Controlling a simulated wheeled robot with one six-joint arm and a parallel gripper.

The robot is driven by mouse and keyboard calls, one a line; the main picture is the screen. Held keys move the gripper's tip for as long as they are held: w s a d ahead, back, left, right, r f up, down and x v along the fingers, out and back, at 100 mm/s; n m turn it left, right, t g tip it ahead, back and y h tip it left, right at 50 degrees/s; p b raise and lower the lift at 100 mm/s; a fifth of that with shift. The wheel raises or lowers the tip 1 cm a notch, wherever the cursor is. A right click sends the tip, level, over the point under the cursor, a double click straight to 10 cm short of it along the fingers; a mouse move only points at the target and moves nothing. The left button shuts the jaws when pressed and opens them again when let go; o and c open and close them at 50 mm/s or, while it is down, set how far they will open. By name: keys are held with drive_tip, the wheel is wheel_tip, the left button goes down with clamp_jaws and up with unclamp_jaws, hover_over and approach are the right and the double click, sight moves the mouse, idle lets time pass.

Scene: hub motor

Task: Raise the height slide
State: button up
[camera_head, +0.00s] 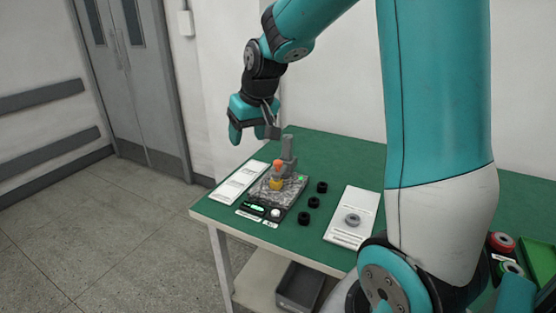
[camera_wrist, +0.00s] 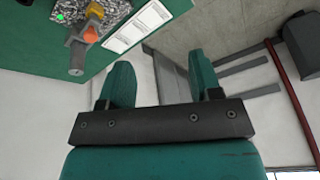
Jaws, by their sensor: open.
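The height slide appears to be part of a small gauge stand on the green table. The stand has a grey upright post (camera_head: 288,150), an orange knob (camera_head: 278,163) and a yellow part (camera_head: 276,183) on a speckled stone base (camera_head: 284,191). In the wrist view the post (camera_wrist: 76,55), orange knob (camera_wrist: 91,35) and stone base (camera_wrist: 112,14) show at the upper left. I cannot tell which exact part is the slide. My gripper (camera_head: 253,135) is open and empty, above and left of the post. Its two fingers (camera_wrist: 160,85) show apart in the wrist view, not touching the stand.
A black panel (camera_head: 258,209) with a green display and white button sits before the base. Several black rings (camera_head: 313,202) lie to its right. White sheets (camera_head: 238,182) lie left; a white card (camera_head: 350,222) with a grey ring lies right. A grey bin (camera_head: 299,287) is below the table.

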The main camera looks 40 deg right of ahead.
sight(278, 162)
drive_tip(key=w+d+f+m+h, duration=0.1)
drive_tip(key=d+m, duration=0.1)
drive_tip(key=d, duration=0.6)
drive_tip(key=w+d+f+m+h, duration=0.1)
drive_tip(key=w+d+f, duration=0.1)
drive_tip(key=d, duration=0.5)
drive_tip(key=p+x, duration=0.2)
drive_tip(key=x, duration=1.4)
drive_tip(key=shift+s+d+f, duration=0.1)
drive_tip(key=shift+d+f, duration=0.05)
drive_tip(key=shift+d, duration=0.05)
